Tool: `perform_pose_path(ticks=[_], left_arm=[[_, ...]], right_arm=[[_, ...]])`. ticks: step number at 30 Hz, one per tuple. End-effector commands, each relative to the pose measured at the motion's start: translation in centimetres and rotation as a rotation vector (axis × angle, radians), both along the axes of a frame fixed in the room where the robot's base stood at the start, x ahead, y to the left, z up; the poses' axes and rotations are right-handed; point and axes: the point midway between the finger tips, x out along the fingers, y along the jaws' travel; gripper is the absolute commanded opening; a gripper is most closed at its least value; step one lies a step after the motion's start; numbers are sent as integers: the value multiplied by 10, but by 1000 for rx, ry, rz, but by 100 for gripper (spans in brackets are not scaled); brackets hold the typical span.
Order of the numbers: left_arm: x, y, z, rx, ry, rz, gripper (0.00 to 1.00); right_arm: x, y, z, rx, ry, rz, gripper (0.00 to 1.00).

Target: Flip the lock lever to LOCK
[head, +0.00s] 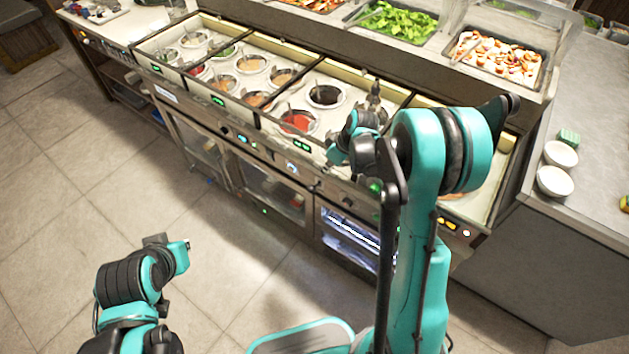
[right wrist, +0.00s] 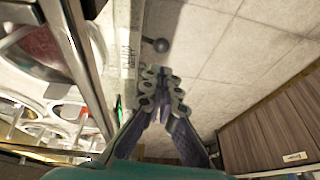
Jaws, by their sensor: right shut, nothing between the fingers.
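A dark ball-ended knob (right wrist: 160,45), which looks like the lever's end, stands out from the white labelled front strip (right wrist: 131,50) of the counter in the right wrist view. The label is too blurred to read, so the lever's setting is unclear. My right gripper (right wrist: 161,88) is shut and empty, with its fingertips close below the knob in that view; I cannot tell whether they touch. In the head view my right gripper (head: 347,143) is at the counter's front edge, and the lever cannot be made out there. My left arm is at the lower left, its fingers not discernible.
The counter holds round sauce wells (head: 325,96), with red sauce (head: 298,121) near my right gripper. Food trays (head: 395,22) stand behind. White bowls (head: 556,181) are on the right counter (head: 590,220). The tiled floor in front (head: 80,200) is clear.

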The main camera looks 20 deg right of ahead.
Motion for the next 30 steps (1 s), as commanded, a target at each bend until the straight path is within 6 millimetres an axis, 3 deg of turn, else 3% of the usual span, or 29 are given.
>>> perform_pose_path(ticks=[5,18,30], left_arm=[[0,0,-5,0,0,0,0],[0,0,-33,0,0,0,0],[0,0,-36,0,0,0,0]], right_arm=[[3,3,-11,0,0,0,0],[21,23,-81,-1,0,0,0],[25,27,-93,-1,-1,0,0]])
